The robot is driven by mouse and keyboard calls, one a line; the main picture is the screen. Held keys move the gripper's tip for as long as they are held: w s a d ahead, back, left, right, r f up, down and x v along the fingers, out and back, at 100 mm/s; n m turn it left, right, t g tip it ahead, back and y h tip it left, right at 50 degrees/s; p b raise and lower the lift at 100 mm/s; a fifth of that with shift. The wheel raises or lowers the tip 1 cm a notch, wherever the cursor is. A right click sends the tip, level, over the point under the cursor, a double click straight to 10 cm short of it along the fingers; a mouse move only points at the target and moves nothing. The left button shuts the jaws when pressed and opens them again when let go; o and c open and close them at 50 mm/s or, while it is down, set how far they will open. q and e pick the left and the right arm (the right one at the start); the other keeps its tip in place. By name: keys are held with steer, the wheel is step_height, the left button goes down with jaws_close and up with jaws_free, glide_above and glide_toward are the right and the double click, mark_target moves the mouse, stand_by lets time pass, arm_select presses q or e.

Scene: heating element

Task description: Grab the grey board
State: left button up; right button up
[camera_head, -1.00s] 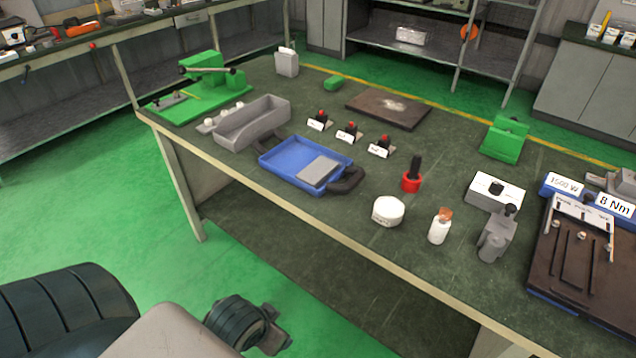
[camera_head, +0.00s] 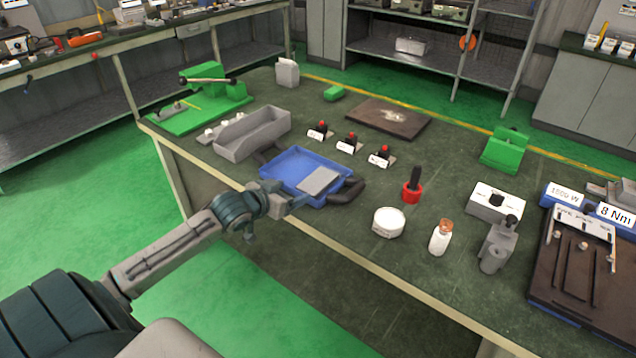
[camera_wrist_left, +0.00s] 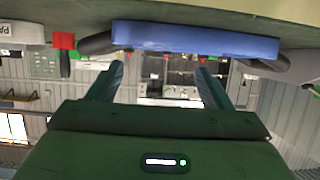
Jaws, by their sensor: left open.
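The grey board (camera_head: 318,181) is a flat light grey plate lying in the right part of a blue tray (camera_head: 283,161) with dark handles, on the green workbench. My left gripper (camera_head: 297,200) is at the bench's front edge, just in front of the tray and close to the board. In the left wrist view its two fingers (camera_wrist_left: 160,82) are spread apart with nothing between them. The tray's blue side (camera_wrist_left: 195,38) shows there beyond the fingertips, and the board is hidden. My right gripper is not in view.
A grey open bin (camera_head: 252,133) stands left of the tray. A white round container (camera_head: 388,222), a white bottle (camera_head: 441,238) and a red holder with a black handle (camera_head: 412,187) stand to the right. Three small red-topped switches (camera_head: 350,143) sit behind the tray.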

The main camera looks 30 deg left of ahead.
mark_target(314, 183)
arm_select(q)
steer(key=x, duration=0.6)
steer(key=shift+w+r, duration=0.1)
steer(key=p+x, duration=0.1)
steer(key=x, duration=0.3)
steer(key=shift+w+d+f, duration=0.15)
steer(key=shift+w+f, duration=0.05)
steer(key=shift+w, duration=0.05)
steer(key=c, duration=0.7)
